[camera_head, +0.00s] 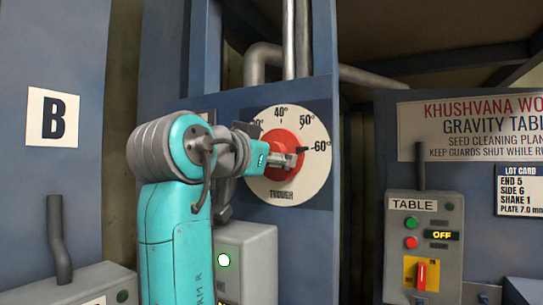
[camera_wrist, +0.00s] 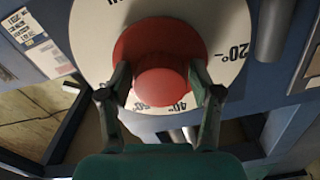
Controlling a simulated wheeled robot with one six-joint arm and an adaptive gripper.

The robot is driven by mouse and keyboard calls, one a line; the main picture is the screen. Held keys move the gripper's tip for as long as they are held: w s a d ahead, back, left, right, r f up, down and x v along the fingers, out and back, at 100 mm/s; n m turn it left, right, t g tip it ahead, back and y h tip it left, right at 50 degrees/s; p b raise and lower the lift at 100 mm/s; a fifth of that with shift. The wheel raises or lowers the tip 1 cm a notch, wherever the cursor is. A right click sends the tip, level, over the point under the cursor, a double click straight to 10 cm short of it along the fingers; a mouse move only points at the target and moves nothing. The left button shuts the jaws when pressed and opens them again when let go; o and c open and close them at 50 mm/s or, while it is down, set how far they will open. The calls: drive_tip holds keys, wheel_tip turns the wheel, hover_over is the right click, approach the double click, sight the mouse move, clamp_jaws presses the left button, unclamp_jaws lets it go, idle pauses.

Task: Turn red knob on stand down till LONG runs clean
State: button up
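The red knob (camera_head: 284,150) sits at the centre of a round white dial (camera_head: 284,192) marked TROUGH, with 40°, 50° and 60° in sight. A dark pointer at the knob's right edge is close to the 60° mark. My gripper (camera_head: 290,159) is at the knob and covers part of it. In the wrist view the knob (camera_wrist: 163,84) lies between the two fingers of my gripper (camera_wrist: 160,78), one on each side and seemingly touching its raised hub. The dial (camera_wrist: 95,50) appears upside down there. No readout named LONG shows.
A grey TABLE box (camera_head: 424,245) at the right has buttons, an OFF display and a red switch on yellow. Another grey box (camera_head: 247,262) with a lit lamp stands below the dial. Pipes (camera_head: 296,40) run above. A sign B (camera_head: 52,117) is at left.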

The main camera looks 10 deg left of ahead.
drive_tip(key=c, duration=0.7)
drive_tip(key=shift+n, duration=0.4)
drive_tip(key=n, duration=0.3)
drive_tip(key=shift+n, duration=1.9)
drive_tip(key=shift+r, duration=0.1)
drive_tip(key=o, duration=1.1)
drive_tip(key=shift+d, duration=0.1)
drive_tip(key=shift+o, duration=0.2)
